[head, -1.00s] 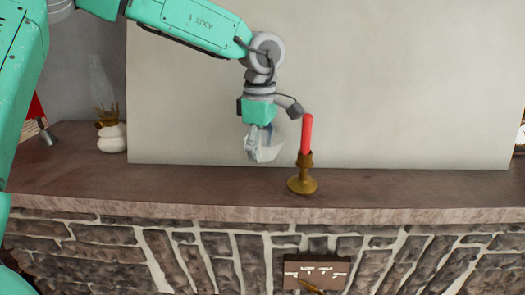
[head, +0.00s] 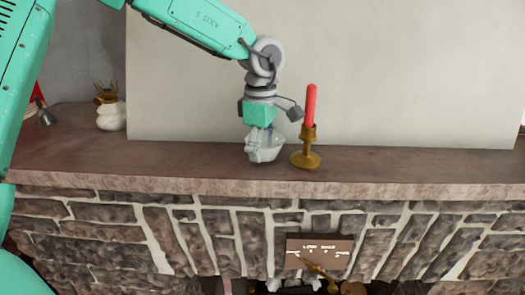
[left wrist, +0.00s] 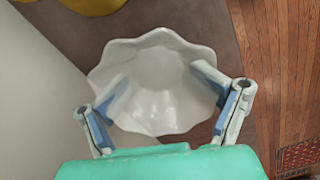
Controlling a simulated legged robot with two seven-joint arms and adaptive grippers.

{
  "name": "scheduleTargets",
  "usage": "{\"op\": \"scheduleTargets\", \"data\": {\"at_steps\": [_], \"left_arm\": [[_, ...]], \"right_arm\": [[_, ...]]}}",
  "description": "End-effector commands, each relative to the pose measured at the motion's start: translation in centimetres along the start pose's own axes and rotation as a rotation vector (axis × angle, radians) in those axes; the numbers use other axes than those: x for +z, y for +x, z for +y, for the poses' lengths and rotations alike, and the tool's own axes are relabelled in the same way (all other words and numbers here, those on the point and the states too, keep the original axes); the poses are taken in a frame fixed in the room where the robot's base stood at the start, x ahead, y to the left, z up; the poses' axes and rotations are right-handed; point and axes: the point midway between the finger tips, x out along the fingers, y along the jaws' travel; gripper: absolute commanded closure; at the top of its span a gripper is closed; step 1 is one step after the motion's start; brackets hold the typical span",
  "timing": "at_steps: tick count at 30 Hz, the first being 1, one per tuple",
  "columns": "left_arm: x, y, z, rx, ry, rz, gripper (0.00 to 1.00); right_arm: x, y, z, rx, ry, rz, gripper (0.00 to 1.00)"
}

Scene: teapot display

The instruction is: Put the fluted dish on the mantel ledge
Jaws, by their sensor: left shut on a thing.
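The white fluted dish (head: 264,152) is in my left gripper (head: 262,138), low over the mantel ledge (head: 190,160), just left of the candlestick. I cannot tell whether its underside touches the ledge. In the left wrist view the dish (left wrist: 155,65) shows its hollow and wavy rim, with the blue-padded fingers of my left gripper (left wrist: 165,88) closed on it from both sides. The brown ledge (left wrist: 207,25) shows beyond it. My right gripper is in neither view.
A brass candlestick (head: 306,157) with a red candle (head: 311,105) stands close right of the dish. A pale panel (head: 400,75) rises behind. The ledge right of the candlestick is clear.

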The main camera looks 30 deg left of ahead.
Motion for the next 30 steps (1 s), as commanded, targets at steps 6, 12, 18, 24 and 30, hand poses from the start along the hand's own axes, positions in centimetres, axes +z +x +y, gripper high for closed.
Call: {"op": "scheduleTargets", "data": {"at_steps": [6,12,18,24,30], "left_arm": [[0.1,-0.1,0.0,0.0,0.0,0.0,0.8],[0.1,0.1,0.0,0.0,0.0,0.0,0.81],[0.0,0.6,0.0,-0.001,0.0,0.0,0.81],[0.0,1.0,0.0,-0.001,0.0,0.0,0.81],[0.0,1.0,0.0,-0.001,0.0,0.0,0.0]], "right_arm": [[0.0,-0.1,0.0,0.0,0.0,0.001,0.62],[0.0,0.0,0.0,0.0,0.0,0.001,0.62],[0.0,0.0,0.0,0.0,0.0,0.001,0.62],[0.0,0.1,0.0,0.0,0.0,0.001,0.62],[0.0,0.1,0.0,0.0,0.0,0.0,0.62]]}}
